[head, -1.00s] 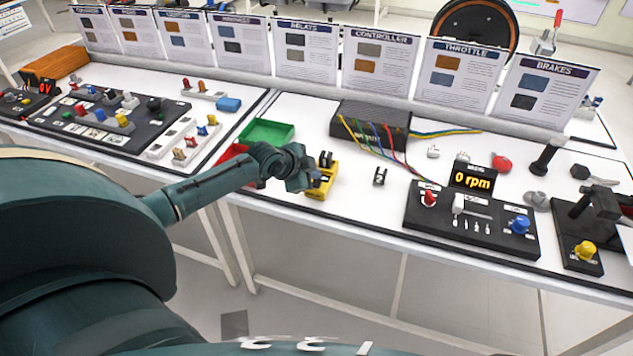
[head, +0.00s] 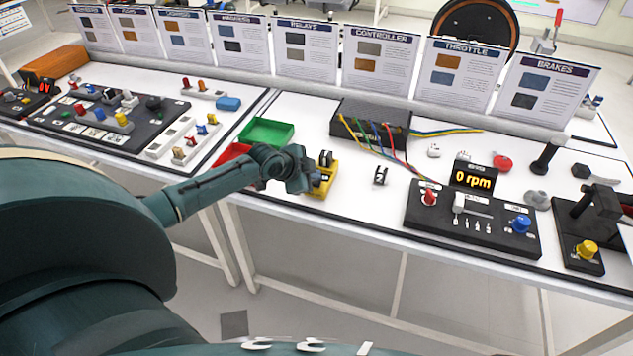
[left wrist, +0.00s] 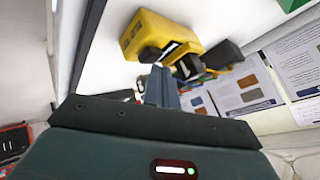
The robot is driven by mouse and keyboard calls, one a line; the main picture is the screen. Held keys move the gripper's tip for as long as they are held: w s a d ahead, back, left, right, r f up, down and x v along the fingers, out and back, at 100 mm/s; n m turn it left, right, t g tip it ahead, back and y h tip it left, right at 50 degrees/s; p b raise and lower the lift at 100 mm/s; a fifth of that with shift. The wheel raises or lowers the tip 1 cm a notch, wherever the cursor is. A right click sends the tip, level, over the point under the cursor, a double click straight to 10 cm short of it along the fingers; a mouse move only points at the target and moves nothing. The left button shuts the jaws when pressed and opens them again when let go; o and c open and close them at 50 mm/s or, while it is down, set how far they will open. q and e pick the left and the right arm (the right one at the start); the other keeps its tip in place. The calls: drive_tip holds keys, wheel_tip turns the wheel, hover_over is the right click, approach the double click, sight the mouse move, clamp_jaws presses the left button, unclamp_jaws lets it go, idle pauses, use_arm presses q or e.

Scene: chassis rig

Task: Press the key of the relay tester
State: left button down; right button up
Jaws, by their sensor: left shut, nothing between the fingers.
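The yellow relay tester (head: 327,185) stands near the front edge of the white table, with a black part on top at its back. My left gripper (head: 311,182) is at its left side and partly hides it. In the left wrist view the yellow tester (left wrist: 148,32) is just beyond the shut, empty fingertips (left wrist: 160,82). A pale label and dark parts show on the tester there. I cannot tell whether the fingertips touch it, and its key is not clear. My right gripper is in neither view.
A green tray (head: 266,132) and a red tray (head: 234,152) lie left of the tester. A black box with coloured wires (head: 370,122) is behind. The throttle panel (head: 472,228) is farther right.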

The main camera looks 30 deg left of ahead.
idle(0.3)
use_arm(q)
drive_tip(key=shift+f, duration=0.25)
drive_tip(key=shift+f+b, duration=0.25)
drive_tip(key=shift+b, duration=0.05)
idle(0.5)
drive_tip(key=shift+r, duration=0.15)
drive_tip(key=shift+r+p, duration=0.7)
drive_tip(key=shift+p, duration=0.1)
drive_tip(key=shift+r, duration=0.1)
